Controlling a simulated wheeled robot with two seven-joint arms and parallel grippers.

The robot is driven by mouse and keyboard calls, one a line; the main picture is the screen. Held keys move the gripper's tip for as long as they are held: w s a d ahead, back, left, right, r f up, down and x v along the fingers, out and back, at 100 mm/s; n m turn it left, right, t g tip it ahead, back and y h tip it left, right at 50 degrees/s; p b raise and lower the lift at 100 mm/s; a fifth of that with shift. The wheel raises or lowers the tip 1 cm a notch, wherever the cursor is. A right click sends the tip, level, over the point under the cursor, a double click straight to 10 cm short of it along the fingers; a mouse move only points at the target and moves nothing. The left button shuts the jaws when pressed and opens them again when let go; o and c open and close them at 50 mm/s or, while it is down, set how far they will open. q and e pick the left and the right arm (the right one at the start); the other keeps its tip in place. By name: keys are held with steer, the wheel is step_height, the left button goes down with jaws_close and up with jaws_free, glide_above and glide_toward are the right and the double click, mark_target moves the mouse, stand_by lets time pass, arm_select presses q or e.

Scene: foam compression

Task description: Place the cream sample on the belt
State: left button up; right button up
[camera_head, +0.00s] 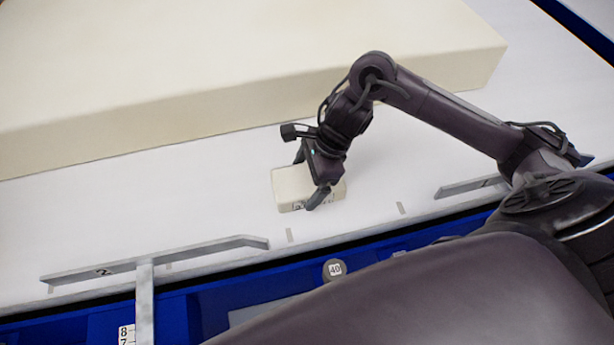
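The cream sample (291,185) is a small pale block with a dark printed label on its front face. It is at the white belt (220,210), in front of the big foam block. It looks level, and I cannot tell whether it rests fully on the belt. My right gripper (312,182) comes down over its right half, one finger in front of it and one behind. The fingers partly hide the label, and I cannot tell whether they press on the sample. My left gripper is not in view.
A large cream foam block (240,70) fills the back of the belt. Grey guide rails (190,255) and a blue frame (205,310) line the near edge. A round weight marked 40 (334,269) sits on the frame. The belt left of the sample is clear.

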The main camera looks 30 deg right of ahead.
steer(key=shift+o, duration=0.6)
steer(key=p+v, duration=0.1)
steer(key=v, duration=1.1)
steer(key=shift+p, duration=0.3)
